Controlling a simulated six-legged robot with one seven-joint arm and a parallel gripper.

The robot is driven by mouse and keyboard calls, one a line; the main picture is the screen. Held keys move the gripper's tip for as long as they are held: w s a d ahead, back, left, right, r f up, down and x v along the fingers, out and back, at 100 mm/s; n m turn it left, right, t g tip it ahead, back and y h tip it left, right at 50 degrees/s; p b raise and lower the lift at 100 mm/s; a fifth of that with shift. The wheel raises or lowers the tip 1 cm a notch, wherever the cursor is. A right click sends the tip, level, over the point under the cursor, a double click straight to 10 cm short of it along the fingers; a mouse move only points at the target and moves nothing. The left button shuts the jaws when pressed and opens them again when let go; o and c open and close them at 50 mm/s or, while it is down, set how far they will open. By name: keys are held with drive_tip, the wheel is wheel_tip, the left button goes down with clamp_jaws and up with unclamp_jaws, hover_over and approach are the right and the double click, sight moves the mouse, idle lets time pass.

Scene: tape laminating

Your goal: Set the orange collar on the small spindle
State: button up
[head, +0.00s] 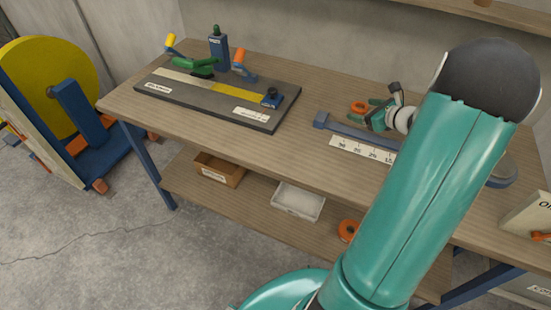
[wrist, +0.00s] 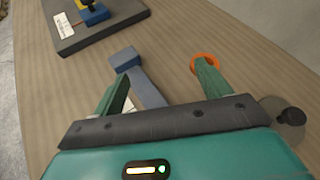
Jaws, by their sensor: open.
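An orange collar (head: 358,108) lies on the bench top, just left of my gripper (head: 373,112) in the head view. In the wrist view the orange collar (wrist: 205,54) is a ring at the tip of the right finger, which covers part of it. I cannot tell whether they touch. My gripper (wrist: 161,69) is open, its green fingers wide apart with nothing between them. A dark knob on a grey round base (wrist: 292,116) stands at the right of the wrist view. I cannot tell whether it is the small spindle.
A blue bar (wrist: 124,60) lies under the fingers, beside a white ruler strip (head: 362,149). A dark fixture board (head: 262,122) with coloured handles stands at the bench's left. Another orange ring (head: 348,230) lies on the lower shelf. My arm hides the bench's right part.

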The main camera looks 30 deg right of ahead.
drive_tip(key=a+r+n+g+y, duration=0.1)
drive_tip(key=a+r+n+g, duration=0.15)
drive_tip(key=a+n, duration=0.45)
drive_tip(key=a+r+n+g+y, duration=0.15)
drive_tip(key=a+r+n, duration=0.25)
drive_tip(key=a, duration=0.8)
drive_tip(key=a+r+n+g+y, duration=0.1)
drive_tip(key=a+r+n+g, duration=0.15)
drive_tip(key=a+n, duration=0.45)
drive_tip(key=s+a+r+n+h, duration=0.2)
drive_tip(key=s+a+n, duration=0.4)
drive_tip(key=s+a, duration=0.1)
drive_tip(key=s+a+r+n+h, duration=0.1)
drive_tip(key=s+a+r+n, duration=0.2)
drive_tip(key=s+a+n, duration=0.4)
drive_tip(key=shift+s+a+g+h, duration=0.35)
drive_tip(key=shift+s+a+g, duration=0.1)
drive_tip(key=shift+s, duration=0.35)
drive_tip(key=shift+o, duration=0.4)
drive_tip(key=shift+s+r+n+h, duration=0.15)
drive_tip(key=shift+s+n+h, duration=0.15)
drive_tip(key=shift+s+n, duration=0.55)
drive_tip(key=shift+w, duration=0.2)
